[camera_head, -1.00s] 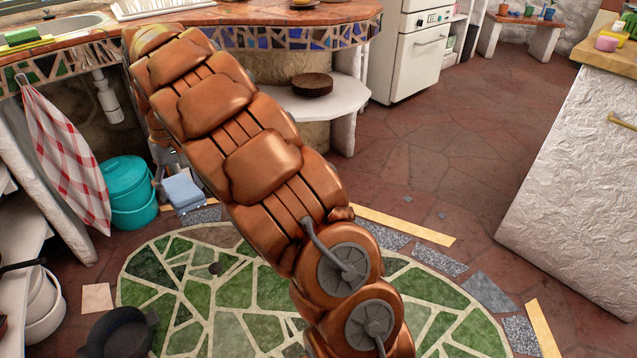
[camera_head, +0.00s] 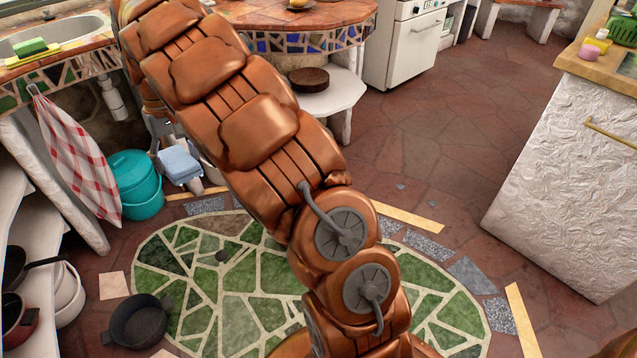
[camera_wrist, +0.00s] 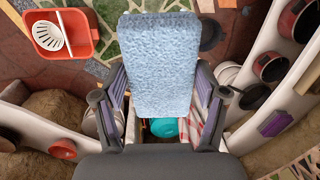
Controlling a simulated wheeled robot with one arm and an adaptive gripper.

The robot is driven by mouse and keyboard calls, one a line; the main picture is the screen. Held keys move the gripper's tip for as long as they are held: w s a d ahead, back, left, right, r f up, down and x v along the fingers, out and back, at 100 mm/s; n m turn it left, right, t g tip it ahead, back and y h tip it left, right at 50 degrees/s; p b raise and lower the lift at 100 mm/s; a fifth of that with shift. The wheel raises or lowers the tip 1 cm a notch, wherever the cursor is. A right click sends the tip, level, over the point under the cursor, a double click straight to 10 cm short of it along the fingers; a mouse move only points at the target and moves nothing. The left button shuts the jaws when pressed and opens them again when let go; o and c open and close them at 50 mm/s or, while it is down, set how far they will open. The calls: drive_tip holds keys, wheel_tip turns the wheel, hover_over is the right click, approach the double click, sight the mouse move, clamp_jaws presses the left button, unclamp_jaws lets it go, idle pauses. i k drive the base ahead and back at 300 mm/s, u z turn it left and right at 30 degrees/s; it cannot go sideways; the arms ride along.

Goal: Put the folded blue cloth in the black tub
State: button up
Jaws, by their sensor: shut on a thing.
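The folded light-blue cloth (camera_head: 180,163) is a thick pad hanging just left of my arm, in front of the counter and right of the teal bucket. It fills the middle of the wrist view (camera_wrist: 158,50). My gripper (camera_wrist: 160,97) is shut on it, with a purple-lined finger at each side. In the head view my arm hides most of the gripper. A black round vessel (camera_head: 140,322) with short handles stands on the floor at the lower left, partly over the green mosaic's edge, well apart from the cloth. I cannot tell for certain whether it is the black tub.
A teal lidded bucket (camera_head: 136,187) and a hanging checked towel (camera_head: 80,155) are at the left. Pots stand on the white shelf (camera_head: 40,232) at the left edge. A white textured counter (camera_head: 565,180) stands at the right.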

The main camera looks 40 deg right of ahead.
sight(145, 326)
drive_tip(key=u, duration=1.2)
drive_tip(key=i, duration=1.1)
drive_tip(key=u, duration=0.15)
